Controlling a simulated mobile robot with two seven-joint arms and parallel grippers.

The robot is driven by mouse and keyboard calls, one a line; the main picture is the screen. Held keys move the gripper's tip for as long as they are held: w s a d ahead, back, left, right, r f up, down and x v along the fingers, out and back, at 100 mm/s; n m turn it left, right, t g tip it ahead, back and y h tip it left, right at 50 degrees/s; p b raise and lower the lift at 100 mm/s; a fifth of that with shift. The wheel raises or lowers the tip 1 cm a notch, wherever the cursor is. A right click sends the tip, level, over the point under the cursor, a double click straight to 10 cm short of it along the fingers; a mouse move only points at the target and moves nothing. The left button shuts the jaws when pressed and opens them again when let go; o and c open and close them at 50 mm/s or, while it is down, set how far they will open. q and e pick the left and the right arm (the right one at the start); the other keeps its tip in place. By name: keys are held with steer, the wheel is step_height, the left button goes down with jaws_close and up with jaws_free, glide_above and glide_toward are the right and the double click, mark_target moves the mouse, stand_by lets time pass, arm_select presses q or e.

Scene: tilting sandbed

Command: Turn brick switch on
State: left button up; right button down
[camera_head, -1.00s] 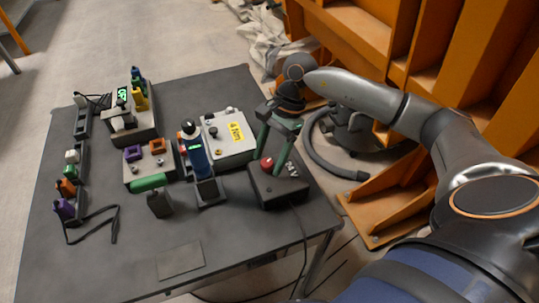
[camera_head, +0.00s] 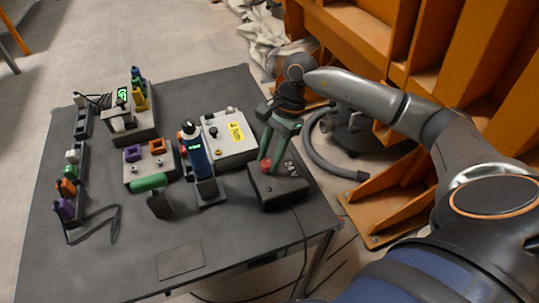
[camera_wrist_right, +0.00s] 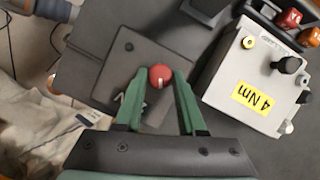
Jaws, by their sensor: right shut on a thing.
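The brick switch is a black box (camera_head: 292,187) at the right front edge of the table, with a red round knob (camera_head: 265,166) on top. It also shows in the right wrist view as a dark box (camera_wrist_right: 112,65) with the red knob (camera_wrist_right: 160,76), whose pale mark points toward my gripper. My right gripper (camera_head: 270,162) reaches down from above with green fingers. In the right wrist view, its fingertips (camera_wrist_right: 161,80) are closed on both sides of the knob. My left gripper is not in view.
A white box with a yellow label (camera_head: 236,131) stands just left of the switch. A blue handheld tool (camera_head: 196,155) stands in a holder beside it. A cable runs off the table's front edge. The front left of the table (camera_head: 110,265) is clear.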

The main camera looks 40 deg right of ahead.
steer(key=shift+s+m+t+b, duration=0.1)
steer(key=shift+m+t+b, duration=0.25)
steer(key=shift+m, duration=0.55)
steer(key=m+t+b, duration=0.1)
steer(key=m, duration=0.1)
steer(key=shift+s+f+m, duration=0.1)
steer(key=shift+m, duration=0.2)
steer(key=shift+m+t+b, duration=0.35)
steer(key=shift+m+b, duration=0.15)
steer(key=shift+m, duration=0.4)
steer(key=m, duration=0.1)
steer(key=m+b, duration=0.1)
steer(key=shift+s+a+m+t+h, duration=0.1)
steer(key=shift+s+m+t+h, duration=0.05)
steer(key=shift+m+t+h, duration=0.2)
steer(key=shift+m+t+h+b, duration=0.3)
steer(key=shift+m+b, duration=0.35)
steer(key=shift+m, duration=0.3)
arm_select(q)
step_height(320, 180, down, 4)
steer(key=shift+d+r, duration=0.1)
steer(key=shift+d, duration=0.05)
arm_select(e)
steer(key=shift+m+t, duration=0.25)
steer(key=shift+m, duration=0.25)
arm_select(q)
steer(key=shift+b, duration=0.3)
arm_select(e)
steer(key=shift+s, duration=0.1)
